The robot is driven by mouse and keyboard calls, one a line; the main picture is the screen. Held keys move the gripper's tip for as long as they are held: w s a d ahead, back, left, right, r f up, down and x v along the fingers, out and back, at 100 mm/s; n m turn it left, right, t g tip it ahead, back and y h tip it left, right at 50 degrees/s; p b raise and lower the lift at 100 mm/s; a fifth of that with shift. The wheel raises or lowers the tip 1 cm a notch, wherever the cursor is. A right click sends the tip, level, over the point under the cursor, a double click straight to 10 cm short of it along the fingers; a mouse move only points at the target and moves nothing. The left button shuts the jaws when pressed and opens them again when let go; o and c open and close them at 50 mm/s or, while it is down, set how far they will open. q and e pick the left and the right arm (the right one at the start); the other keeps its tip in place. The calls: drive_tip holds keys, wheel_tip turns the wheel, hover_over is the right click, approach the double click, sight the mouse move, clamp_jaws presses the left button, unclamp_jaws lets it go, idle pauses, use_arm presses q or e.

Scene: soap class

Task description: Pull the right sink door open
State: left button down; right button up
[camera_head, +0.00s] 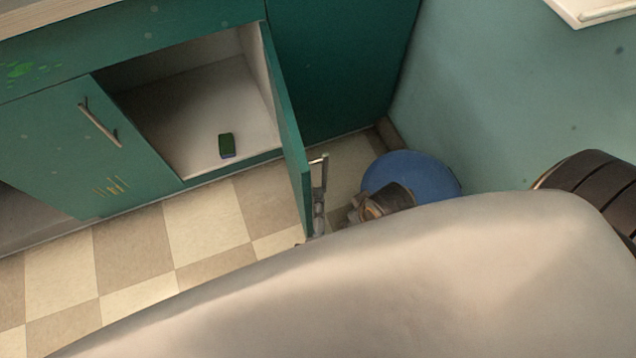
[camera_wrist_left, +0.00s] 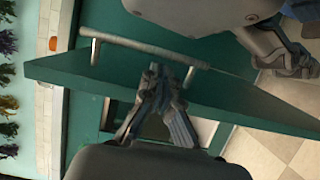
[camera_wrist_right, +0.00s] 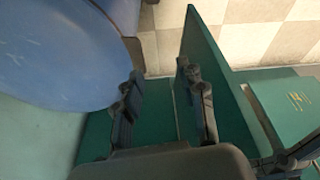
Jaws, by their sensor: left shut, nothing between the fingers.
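The right sink door (camera_head: 288,130) is teal and stands swung wide open, out from the cabinet. Its bar handle (camera_head: 323,170) is on its right face in the head view; the handle also shows at the top of the left wrist view (camera_wrist_left: 150,47). My left gripper (camera_head: 318,205) is by the door's free edge, close to the handle; in the left wrist view its fingertips (camera_wrist_left: 158,75) are together and empty. I cannot tell whether they touch the door. My right gripper (camera_wrist_right: 160,85) has its fingers apart with nothing between them, on the door's handle side.
The left sink door (camera_head: 75,150) is closed. A green sponge (camera_head: 226,141) lies on the cabinet floor behind the open door. A round blue object (camera_head: 425,170) stands by the wall at the right. Checkered floor (camera_head: 140,255) is clear before the cabinet. My pale arm covers the bottom of the head view.

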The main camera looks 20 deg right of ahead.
use_arm(q)
drive_tip(key=v, duration=1)
drive_tip(key=shift+s+a, duration=0.1)
